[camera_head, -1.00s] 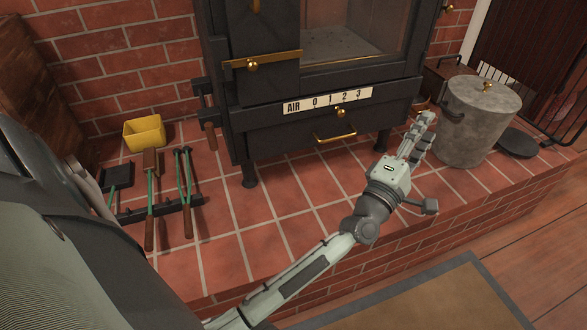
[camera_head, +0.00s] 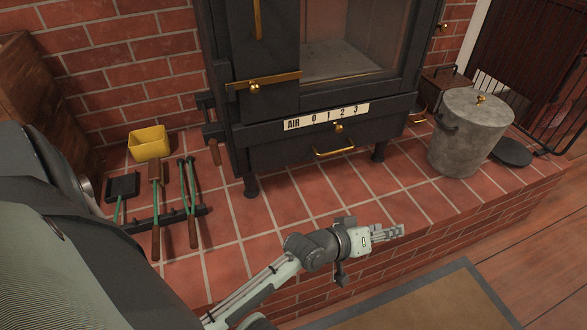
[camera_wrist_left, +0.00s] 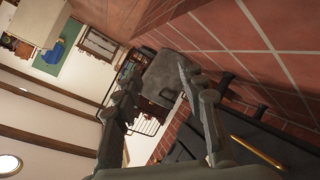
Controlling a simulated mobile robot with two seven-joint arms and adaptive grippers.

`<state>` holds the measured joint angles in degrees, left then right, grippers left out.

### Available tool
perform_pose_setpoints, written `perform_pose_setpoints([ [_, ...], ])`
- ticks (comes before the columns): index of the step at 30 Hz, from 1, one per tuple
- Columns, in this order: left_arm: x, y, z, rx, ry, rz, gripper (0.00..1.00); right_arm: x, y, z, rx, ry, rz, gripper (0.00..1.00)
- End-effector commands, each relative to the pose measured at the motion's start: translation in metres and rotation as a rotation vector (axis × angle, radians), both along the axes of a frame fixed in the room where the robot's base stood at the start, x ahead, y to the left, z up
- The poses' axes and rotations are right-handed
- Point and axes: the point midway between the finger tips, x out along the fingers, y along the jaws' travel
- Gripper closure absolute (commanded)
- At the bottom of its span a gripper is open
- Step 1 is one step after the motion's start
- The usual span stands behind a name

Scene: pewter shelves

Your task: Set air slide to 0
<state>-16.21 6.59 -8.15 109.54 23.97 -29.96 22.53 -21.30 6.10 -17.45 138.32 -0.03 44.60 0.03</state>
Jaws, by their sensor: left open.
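The air slide's scale plate (camera_head: 326,117) is a white strip marked AIR 0 1 2 3 on the front of the black stove (camera_head: 275,155). A small brass knob (camera_head: 338,128) sits just under the strip, about below the 2. A brass drawer handle (camera_head: 334,148) is lower down. My left gripper (camera_head: 398,231) is in front of the stove, over the hearth's front part, to the right of and below the knob, and apart from it. In the left wrist view its two fingers (camera_wrist_left: 155,75) are spread with nothing held between them. My right gripper is out of view.
A grey lidded bucket (camera_head: 465,135) stands on the tiled hearth at right, beside a dark round plate (camera_head: 512,152). A brass door latch (camera_head: 262,82) juts out above the scale.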

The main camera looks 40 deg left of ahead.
Motion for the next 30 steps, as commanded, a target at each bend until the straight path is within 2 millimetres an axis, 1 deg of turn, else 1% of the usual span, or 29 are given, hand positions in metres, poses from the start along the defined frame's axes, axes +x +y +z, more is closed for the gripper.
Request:
perform_pose_setpoints([
  [1,-0.008,0.004,-0.005,0.04,0.026,-0.013,0.59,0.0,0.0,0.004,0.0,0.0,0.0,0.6],
  [6,-0.032,0.02,-0.027,0.183,0.112,-0.062,0.59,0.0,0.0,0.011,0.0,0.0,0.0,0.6],
  [15,-0.075,0.049,-0.055,0.388,0.254,-0.138,0.59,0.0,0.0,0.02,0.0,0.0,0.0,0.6],
  [24,-0.121,0.084,-0.074,0.58,0.404,-0.214,0.59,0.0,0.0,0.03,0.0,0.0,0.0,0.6],
  [30,-0.148,0.106,-0.08,0.678,0.492,-0.255,0.59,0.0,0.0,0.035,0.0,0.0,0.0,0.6],
])
